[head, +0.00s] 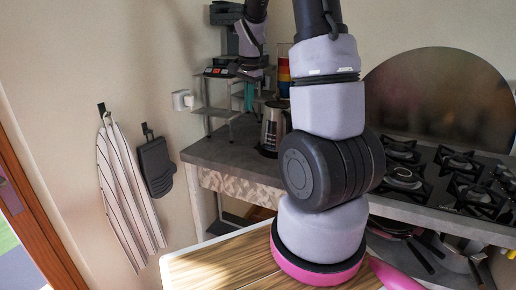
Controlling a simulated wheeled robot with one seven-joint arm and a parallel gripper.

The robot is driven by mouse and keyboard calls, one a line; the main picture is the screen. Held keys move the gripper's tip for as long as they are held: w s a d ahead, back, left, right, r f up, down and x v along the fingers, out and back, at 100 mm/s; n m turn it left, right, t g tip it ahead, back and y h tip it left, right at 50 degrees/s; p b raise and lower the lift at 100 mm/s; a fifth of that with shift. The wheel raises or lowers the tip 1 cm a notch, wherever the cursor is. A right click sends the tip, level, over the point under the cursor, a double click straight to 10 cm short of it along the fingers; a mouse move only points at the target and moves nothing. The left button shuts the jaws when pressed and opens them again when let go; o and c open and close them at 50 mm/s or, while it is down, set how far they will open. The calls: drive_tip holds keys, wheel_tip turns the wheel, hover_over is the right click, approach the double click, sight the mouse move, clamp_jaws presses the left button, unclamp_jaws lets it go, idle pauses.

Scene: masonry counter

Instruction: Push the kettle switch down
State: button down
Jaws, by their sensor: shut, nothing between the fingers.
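The kettle (273,128), glass-sided with dark trim, stands on the grey counter behind my arm. Its right side is partly hidden by my arm, and I cannot make out its switch. My arm rises through the middle of the head view, leaves the top edge and comes back down left of the upright part. My gripper (257,76) is small and dark at its end, above the kettle in the picture and apart from it. It is shut and empty; its fingertips are hard to make out.
A shelf rack (208,110) with a dark appliance stands behind on the left. A gas hob (440,178) lies to the right. A wooden board (215,263) is in front. A striped towel (128,195) and a dark mitt (155,167) hang on the left wall.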

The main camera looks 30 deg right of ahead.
drive_tip(key=m+g+h, duration=0.1)
drive_tip(key=m+g, duration=0.1)
hover_over(257, 148)
wheel_tip(257, 148, down, 10)
drive_tip(key=shift+w+a+r, duration=0.15)
drive_tip(key=shift+a+r, duration=0.05)
drive_tip(key=shift+a, duration=0.1)
drive_tip(key=shift+d+f, duration=0.2)
drive_tip(key=shift+f, duration=1.55)
drive_tip(key=shift+d+f, duration=0.15)
drive_tip(key=shift+f, duration=1.55)
wheel_tip(257, 148, down, 2)
drive_tip(key=shift+f, duration=0.1)
drive_tip(key=shift+s+a+r, duration=0.1)
drive_tip(key=shift+a+r, duration=0.25)
drive_tip(key=shift+a, duration=0.4)
drive_tip(key=shift+s+a+r, duration=0.1)
drive_tip(key=shift+a+r, duration=0.2)
drive_tip(key=shift+a, duration=0.45)
